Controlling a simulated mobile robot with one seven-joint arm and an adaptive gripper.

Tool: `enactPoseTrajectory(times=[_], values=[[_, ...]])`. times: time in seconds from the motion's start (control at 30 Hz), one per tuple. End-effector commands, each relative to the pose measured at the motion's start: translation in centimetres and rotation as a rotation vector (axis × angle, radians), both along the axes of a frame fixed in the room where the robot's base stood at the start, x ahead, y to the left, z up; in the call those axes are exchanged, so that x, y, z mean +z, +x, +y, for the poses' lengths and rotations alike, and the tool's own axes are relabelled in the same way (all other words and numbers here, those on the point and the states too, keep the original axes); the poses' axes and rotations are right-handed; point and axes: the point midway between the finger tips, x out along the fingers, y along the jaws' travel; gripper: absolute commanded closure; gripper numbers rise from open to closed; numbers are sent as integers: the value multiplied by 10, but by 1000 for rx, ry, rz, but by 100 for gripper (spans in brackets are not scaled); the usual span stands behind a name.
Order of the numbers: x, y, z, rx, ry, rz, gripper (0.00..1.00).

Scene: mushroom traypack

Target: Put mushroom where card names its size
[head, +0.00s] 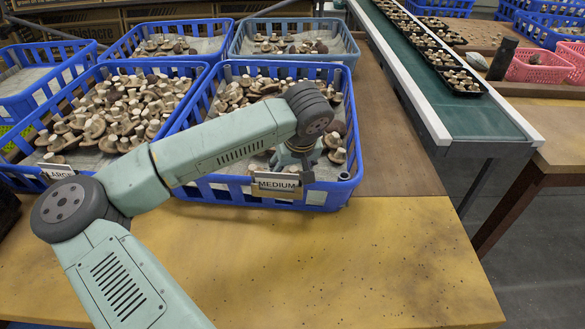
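The blue basket (222,191) in front of my arm carries a card reading MEDIUM (277,184) and holds several mushrooms (240,88). To its left, another blue basket (188,82) holds many mushrooms (120,105). Its card (57,171) is partly covered by my arm and seems to read LARGE. My gripper (297,168) points down inside the MEDIUM basket, just behind its card and among the mushrooms. Its fingertips are too small and partly hidden, so I cannot tell whether it is open or holds a mushroom.
Two more blue baskets stand behind, at the left (123,48) and the right (240,45), with some mushrooms. A conveyor (480,118) at the right carries dark trays (455,92) of mushrooms. Pink baskets (535,68) stand far right. The yellow tabletop (340,265) in front is clear.

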Motion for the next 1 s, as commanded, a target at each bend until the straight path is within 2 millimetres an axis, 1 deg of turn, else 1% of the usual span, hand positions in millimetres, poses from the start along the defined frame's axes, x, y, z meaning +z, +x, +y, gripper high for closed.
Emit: enactPoseTrajectory(times=[0.03, 0.07, 0.33, 0.47, 0.57, 0.8, 0.9, 1.0], values=[[0, 0, 0, 0, 0, 0, 35], [0, 0, 0, 0, 0, 0, 33], [0, 0, 0, 0, 0, 0, 33], [7, -2, 0, 0, 1, -3, 33], [21, -7, -2, -1, 3, -4, 33], [68, -26, -7, -1, 3, -5, 33], [86, -34, -9, -1, 2, -4, 33], [99, -39, -10, 1, 1, -2, 33]])
